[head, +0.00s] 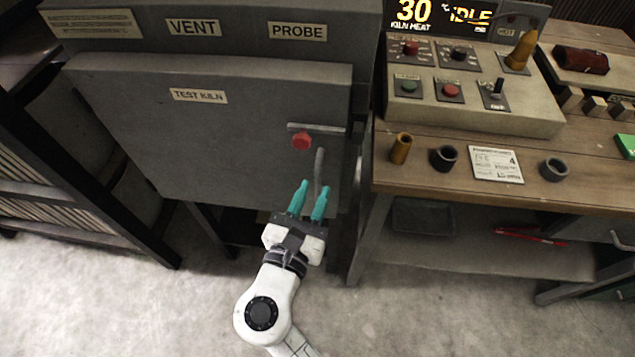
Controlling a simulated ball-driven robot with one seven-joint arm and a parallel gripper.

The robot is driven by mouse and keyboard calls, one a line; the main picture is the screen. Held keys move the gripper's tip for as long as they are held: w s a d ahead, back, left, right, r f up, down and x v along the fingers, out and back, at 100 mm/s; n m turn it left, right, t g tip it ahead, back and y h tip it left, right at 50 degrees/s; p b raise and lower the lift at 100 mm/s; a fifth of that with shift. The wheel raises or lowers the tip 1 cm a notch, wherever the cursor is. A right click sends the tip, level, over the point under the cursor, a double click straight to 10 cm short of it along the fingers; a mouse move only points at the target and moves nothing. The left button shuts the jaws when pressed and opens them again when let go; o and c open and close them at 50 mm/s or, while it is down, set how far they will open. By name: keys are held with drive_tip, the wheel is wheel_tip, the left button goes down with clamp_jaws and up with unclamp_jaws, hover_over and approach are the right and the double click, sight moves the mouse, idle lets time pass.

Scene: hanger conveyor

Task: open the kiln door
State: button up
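The kiln door (210,130) is a grey panel with a "TEST KILN" label, and it looks closed. A red knob (301,141) with a grey bar (318,128) sits near its right edge. Below it is a curved grey handle (319,170). My gripper (309,190) has two teal fingers pointing up toward the lower end of the handle. The fingers are apart with a gap between them, and nothing shows held. I cannot tell whether a finger touches the handle.
A workbench (450,182) stands close on the right, with a control panel (540,118), a brass cylinder (401,148) and dark rings (443,158) on it. The display reads 30 and IDLE. A dark rack (60,190) is at left. Pale floor (130,310) in front is clear.

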sight(317, 188)
drive_tip(key=shift+x, duration=1.5)
clamp_jaws()
